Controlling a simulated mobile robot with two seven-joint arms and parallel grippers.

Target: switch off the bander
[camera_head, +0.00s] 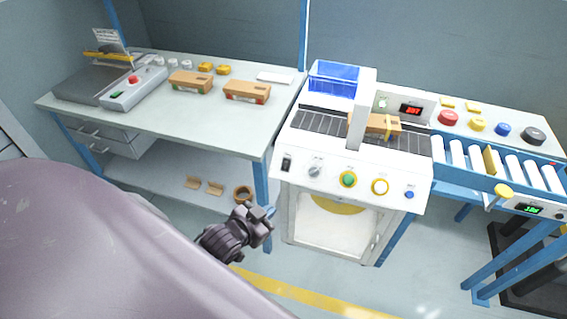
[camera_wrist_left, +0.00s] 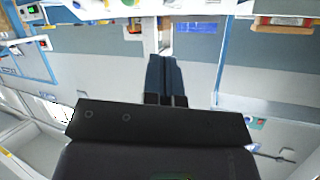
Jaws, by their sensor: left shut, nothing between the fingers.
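The bander (camera_head: 330,150) is a white machine with a dark belt and an arch over it, right of centre in the head view. Its sloped front panel carries a black rocker switch (camera_head: 287,164) at the left end, then a grey knob (camera_head: 316,170), a green button (camera_head: 348,179), a yellow-ringed button (camera_head: 380,186) and a blue button (camera_head: 409,194). My left gripper (camera_head: 270,211) is below and left of the rocker switch, apart from the panel. Its fingers look together and empty in the left wrist view (camera_wrist_left: 164,62). My right gripper is not seen.
A brown box (camera_head: 380,123) lies on the belt by the arch, with a red display (camera_head: 411,109) behind. A blue bin (camera_head: 334,79) stands at the back. A packing table (camera_head: 230,125) is at left, a roller conveyor (camera_head: 480,165) at right.

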